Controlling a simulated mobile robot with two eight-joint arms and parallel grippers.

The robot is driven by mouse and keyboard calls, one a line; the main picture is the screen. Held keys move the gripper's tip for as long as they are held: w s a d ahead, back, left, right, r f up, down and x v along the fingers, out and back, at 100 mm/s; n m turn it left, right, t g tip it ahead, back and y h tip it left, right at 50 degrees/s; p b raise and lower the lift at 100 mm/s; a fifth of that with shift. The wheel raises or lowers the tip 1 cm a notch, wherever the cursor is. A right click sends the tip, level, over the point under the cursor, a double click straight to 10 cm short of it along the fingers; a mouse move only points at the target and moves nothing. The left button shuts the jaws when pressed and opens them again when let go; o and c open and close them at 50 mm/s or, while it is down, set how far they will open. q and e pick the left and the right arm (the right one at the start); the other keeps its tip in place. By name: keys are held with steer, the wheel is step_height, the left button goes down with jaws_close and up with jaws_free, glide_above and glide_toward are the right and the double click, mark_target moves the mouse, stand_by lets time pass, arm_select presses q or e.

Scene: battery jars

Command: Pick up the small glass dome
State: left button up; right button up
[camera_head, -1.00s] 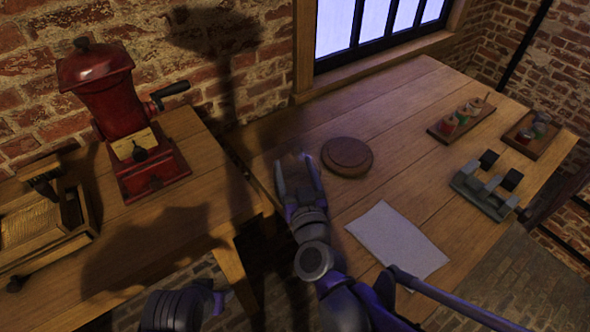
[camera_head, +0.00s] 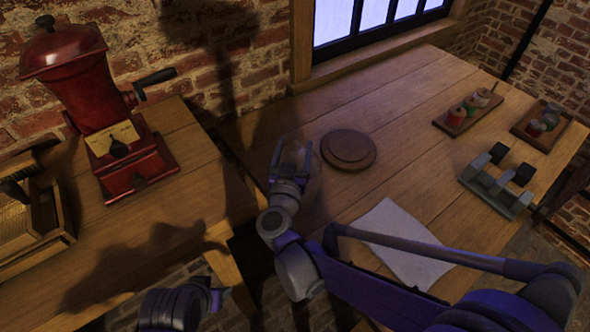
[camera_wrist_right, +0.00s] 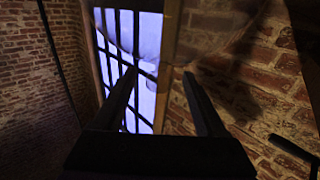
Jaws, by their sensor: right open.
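A faint, see-through rounded shape, likely the small glass dome (camera_head: 314,184), shows at the right gripper in the head view, left of a round wooden base (camera_head: 348,149). Its outline is hard to make out. My right gripper (camera_head: 292,150) is open, with its fingers pointing away toward the wall. In the right wrist view, the curved clear glass (camera_wrist_right: 140,32) spans the top, in front of the window, beyond the open fingers (camera_wrist_right: 160,85). I cannot tell whether they touch it.
A red grinder (camera_head: 125,150) stands on the left table beside a wooden box (camera_head: 35,235). A white sheet (camera_head: 400,245) lies on the right table (camera_head: 400,110). Small jars on a tray (camera_head: 468,108), another tray (camera_head: 540,125) and a grey stand (camera_head: 495,185) sit farther right.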

steer(key=w, duration=0.4)
steer(key=shift+d+f, duration=0.15)
steer(key=shift+d, duration=0.2)
steer(key=shift+c, duration=0.3)
jaws_close()
